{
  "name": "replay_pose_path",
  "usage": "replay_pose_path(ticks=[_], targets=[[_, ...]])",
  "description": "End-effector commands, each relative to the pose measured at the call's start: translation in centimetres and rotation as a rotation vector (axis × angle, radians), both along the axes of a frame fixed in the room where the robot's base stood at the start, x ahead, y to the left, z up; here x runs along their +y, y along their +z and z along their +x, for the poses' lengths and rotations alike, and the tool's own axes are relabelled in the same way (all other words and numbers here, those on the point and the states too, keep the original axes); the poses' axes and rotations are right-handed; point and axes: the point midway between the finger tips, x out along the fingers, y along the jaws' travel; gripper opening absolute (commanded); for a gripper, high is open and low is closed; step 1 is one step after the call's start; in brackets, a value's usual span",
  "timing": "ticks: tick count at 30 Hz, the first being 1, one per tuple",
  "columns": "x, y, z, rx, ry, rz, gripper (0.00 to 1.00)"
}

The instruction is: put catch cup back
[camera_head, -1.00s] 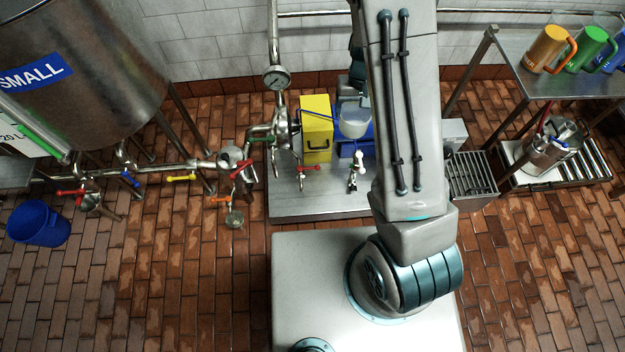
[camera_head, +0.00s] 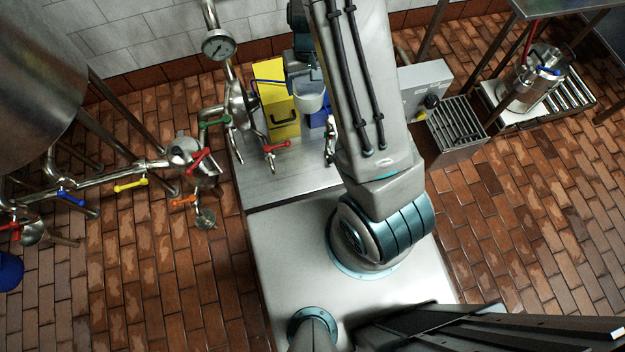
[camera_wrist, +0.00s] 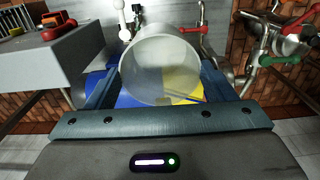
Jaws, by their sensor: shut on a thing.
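The catch cup (camera_wrist: 162,68), a translucent whitish cup, is held between the fingers of my gripper (camera_wrist: 158,88) in the wrist view, and I look into its open mouth. My gripper is shut on it. In the head view the cup (camera_head: 308,98) shows left of my arm, above the steel bench, in front of a blue box (camera_head: 318,119) and beside a yellow box (camera_head: 283,125). The cup looks empty. My fingers are partly hidden by my arm in the head view.
The steel bench (camera_head: 262,180) carries a red-handled valve (camera_head: 280,146). A pressure gauge (camera_head: 218,45) and pipes with coloured valve handles stand to the left. A control box (camera_head: 425,85) and a slatted grate (camera_head: 458,126) are right of my arm. A metal vessel (camera_head: 535,78) stands far right.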

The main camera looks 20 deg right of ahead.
Motion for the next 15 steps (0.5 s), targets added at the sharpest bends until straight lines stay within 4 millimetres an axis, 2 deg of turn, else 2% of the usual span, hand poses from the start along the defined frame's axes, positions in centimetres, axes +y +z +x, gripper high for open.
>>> replay_pose_path(ticks=[1, 15], targets=[[0.0, -2.5, -0.3, 0.001, -0.001, 0.001, 0.41], [-0.1, -12.8, -2.5, -0.002, -0.001, 0.001, 0.41]])
